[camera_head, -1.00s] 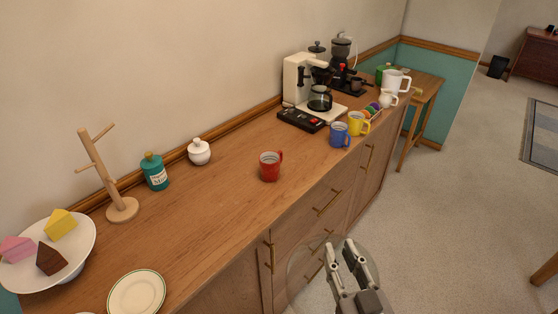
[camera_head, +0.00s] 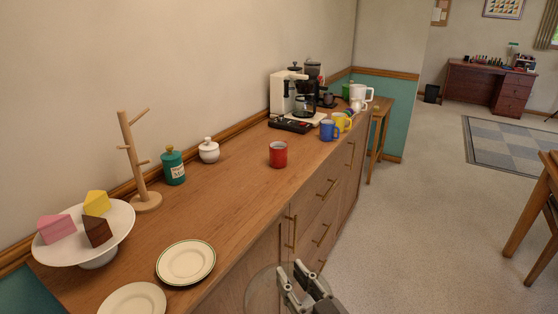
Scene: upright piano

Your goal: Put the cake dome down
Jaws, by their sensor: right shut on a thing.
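My right gripper (camera_head: 293,272) is at the bottom edge of the head view, in front of the sideboard. It is shut on the clear cake dome (camera_head: 260,291), a faint see-through round shape partly cut off by the frame. The dome is held off the sideboard, beside its front face. The white cake stand (camera_head: 118,228) is at the left end of the sideboard. It bears a pink slice (camera_head: 56,229), a yellow slice (camera_head: 97,203) and a brown slice (camera_head: 97,232), uncovered. My left gripper is out of view.
The wooden sideboard (camera_head: 226,205) has two plates (camera_head: 186,262) near its front left and a red mug (camera_head: 278,154) mid-top. A mug tree (camera_head: 147,201), green jar (camera_head: 173,166) and white pot (camera_head: 209,151) stand along the wall. Bare wood lies between plates and red mug.

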